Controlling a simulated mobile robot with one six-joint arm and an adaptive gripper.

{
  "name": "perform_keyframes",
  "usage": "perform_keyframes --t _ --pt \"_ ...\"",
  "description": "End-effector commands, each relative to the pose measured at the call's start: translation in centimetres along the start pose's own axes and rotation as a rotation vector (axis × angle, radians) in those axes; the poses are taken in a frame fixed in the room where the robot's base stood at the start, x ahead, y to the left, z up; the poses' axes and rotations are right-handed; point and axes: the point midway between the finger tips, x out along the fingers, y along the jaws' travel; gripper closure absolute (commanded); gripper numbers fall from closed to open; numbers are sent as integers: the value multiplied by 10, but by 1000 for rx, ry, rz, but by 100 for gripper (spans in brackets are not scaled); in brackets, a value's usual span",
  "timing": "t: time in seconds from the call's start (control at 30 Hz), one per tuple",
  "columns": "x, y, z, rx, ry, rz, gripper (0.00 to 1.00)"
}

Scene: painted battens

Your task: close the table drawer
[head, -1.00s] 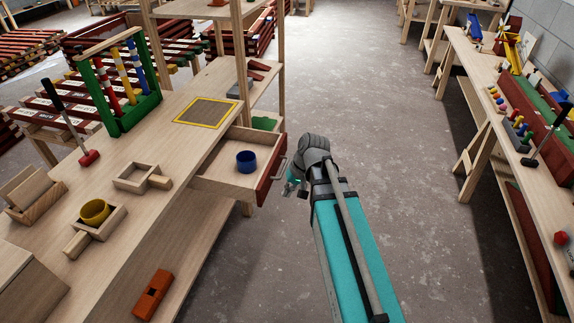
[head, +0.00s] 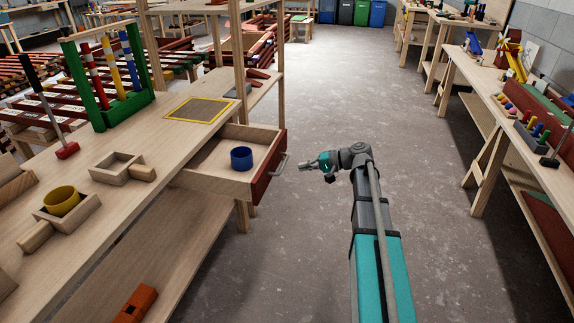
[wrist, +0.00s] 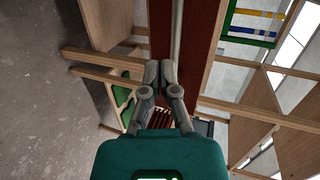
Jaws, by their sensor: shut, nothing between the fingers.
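The table drawer (head: 215,183) stands pulled out from the wooden table (head: 140,190), with a red-brown front (head: 266,170) and a grey bar handle (head: 279,164). A blue cup (head: 241,158) stands inside it. My gripper (head: 303,166) is shut and empty, just right of the handle, pointing left at the drawer front. In the wrist view my gripper's closed fingertips (wrist: 160,66) lie over the red-brown front (wrist: 205,25) and its grey bar (wrist: 177,30). I cannot tell whether they touch it; the head view shows a small gap.
The tabletop holds a yellow cup (head: 61,200) in a wooden box, an empty box (head: 118,166), a yellow-edged mat (head: 202,109) and a green frame with striped posts (head: 110,80). A long bench (head: 480,85) runs along the right. The grey floor (head: 320,80) between is clear.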

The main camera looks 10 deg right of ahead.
Motion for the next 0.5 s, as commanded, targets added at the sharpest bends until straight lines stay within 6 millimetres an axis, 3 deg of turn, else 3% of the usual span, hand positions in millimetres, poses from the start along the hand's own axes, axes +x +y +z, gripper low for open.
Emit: perform_keyframes --t 0.03,0.2,0.5 --pt "-4 14 -13 6 16 -40 100" --pt "-25 26 -42 20 61 -179 100" --pt "-56 34 -69 29 111 -326 100"
